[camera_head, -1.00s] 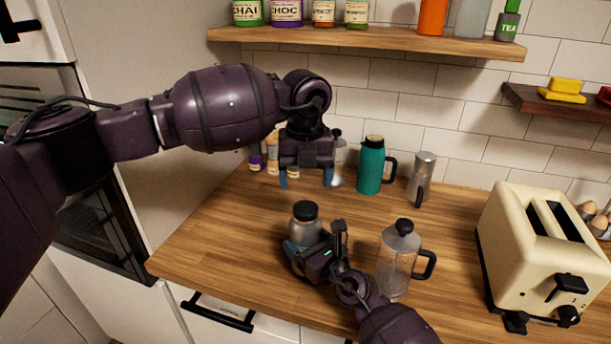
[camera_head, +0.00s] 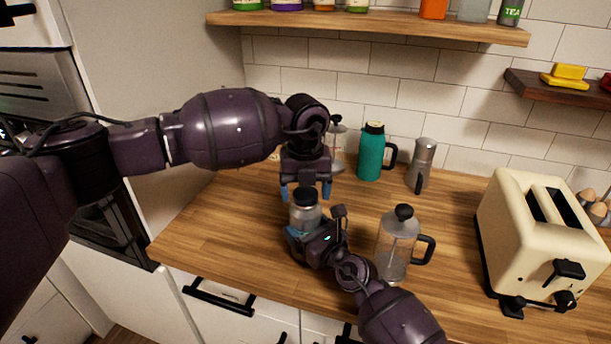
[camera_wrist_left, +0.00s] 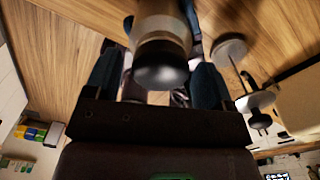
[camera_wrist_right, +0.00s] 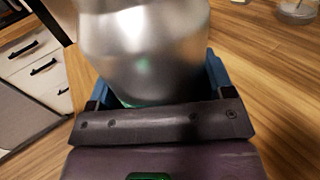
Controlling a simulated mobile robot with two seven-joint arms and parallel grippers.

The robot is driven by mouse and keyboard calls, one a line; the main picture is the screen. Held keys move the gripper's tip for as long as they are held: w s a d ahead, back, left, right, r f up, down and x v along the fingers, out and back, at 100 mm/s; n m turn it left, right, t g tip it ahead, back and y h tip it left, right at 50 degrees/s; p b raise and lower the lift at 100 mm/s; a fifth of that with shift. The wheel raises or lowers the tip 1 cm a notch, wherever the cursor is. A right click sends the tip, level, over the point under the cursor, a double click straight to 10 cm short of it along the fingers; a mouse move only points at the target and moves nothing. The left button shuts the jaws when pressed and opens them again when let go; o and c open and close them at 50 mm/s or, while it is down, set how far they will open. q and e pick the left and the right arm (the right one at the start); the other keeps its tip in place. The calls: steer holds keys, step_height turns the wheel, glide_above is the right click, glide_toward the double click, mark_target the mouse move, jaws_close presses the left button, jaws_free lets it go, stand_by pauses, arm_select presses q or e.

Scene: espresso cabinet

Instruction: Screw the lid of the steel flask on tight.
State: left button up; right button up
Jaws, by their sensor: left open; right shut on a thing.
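The steel flask (camera_head: 305,217) stands upright on the wooden counter in the head view, with its black lid (camera_head: 305,196) on top. My right gripper (camera_head: 301,239) is shut around the flask's body from the front; the right wrist view shows the steel body (camera_wrist_right: 145,50) between its blue fingers. My left gripper (camera_head: 306,192) points down with its fingers apart, right at the lid's height or just above and behind it. In the left wrist view the dark lid (camera_wrist_left: 161,68) lies between the open blue fingers. Whether the fingers touch the lid I cannot tell, nor how tightly it sits.
A glass French press (camera_head: 397,245) stands close right of my right gripper. A teal jug (camera_head: 371,152) and a moka pot (camera_head: 421,165) stand behind. A cream toaster (camera_head: 545,240) is at the right. The counter left of the flask is clear.

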arm_select(q)
steer(key=shift+f, duration=0.5)
steer(key=shift+c, duration=0.4)
steer(key=c, duration=0.8)
steer(key=m, duration=0.3)
steer(key=shift+m, duration=0.3)
steer(key=shift+c, duration=0.2)
steer(key=m, duration=1.1)
steer(key=shift+f+m, duration=0.1)
steer(key=shift+m, duration=0.3)
